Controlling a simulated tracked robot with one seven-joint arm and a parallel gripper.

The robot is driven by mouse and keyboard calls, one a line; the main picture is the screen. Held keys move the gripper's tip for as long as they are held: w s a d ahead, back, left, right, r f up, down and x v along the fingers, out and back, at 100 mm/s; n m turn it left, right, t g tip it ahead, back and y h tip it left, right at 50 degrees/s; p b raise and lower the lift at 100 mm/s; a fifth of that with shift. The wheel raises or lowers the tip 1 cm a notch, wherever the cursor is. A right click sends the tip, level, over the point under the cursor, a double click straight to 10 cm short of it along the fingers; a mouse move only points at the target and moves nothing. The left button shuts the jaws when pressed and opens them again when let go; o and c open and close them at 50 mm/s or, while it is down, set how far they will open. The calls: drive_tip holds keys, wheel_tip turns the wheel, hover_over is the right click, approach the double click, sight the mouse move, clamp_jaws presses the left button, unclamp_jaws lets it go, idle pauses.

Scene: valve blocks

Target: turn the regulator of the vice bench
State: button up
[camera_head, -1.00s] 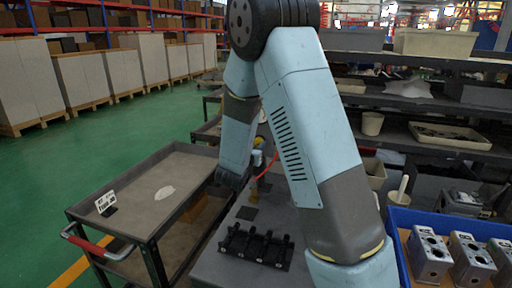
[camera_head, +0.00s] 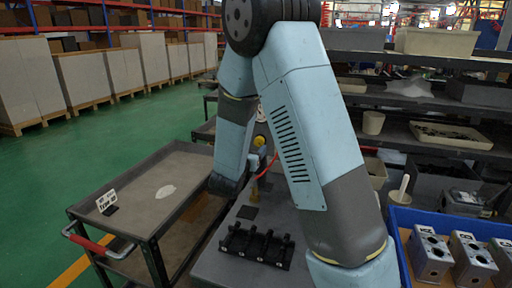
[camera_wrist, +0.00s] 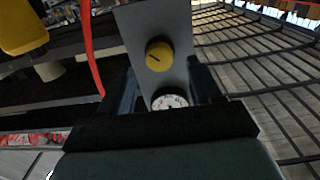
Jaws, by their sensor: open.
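The regulator has a round yellow knob (camera_wrist: 159,56) with a dark mark on a grey plate (camera_wrist: 135,22), with a white dial gauge (camera_wrist: 169,101) below it in the wrist view. My gripper (camera_wrist: 161,68) is open, its dark fingers on either side of the plate below the knob; I cannot tell whether they touch anything. In the head view the yellow knob (camera_head: 259,141) shows just right of my forearm, above the grey vice bench (camera_head: 215,264). My fingers cannot be made out there.
A red hose (camera_wrist: 88,50) runs close left of the plate. A black slotted rack (camera_head: 256,246) stands on the bench. A dark cart (camera_head: 165,165) is at left, and a blue bin (camera_head: 400,222) with grey valve blocks (camera_head: 430,254) is at right.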

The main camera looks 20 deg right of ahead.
drive_tip(key=v, duration=1)
drive_tip(key=shift+w+r, duration=0.1)
drive_tip(key=s+r+n+g+y, duration=0.3)
drive_tip(key=s+r+n+y, duration=0.1)
drive_tip(key=r+y, duration=0.75)
drive_tip(key=s+d+r+n+g, duration=0.1)
drive_tip(key=s+d+g, duration=0.2)
drive_tip(key=s, duration=0.9)
drive_tip(key=s+d+r+n+g+h, duration=0.1)
drive_tip(key=s+d, duration=0.4)
drive_tip(key=s, duration=0.6)
drive_tip(key=shift+s+d+r+n+g, duration=0.35)
drive_tip(key=shift+n+g, duration=0.15)
drive_tip(key=shift+g, duration=0.6)
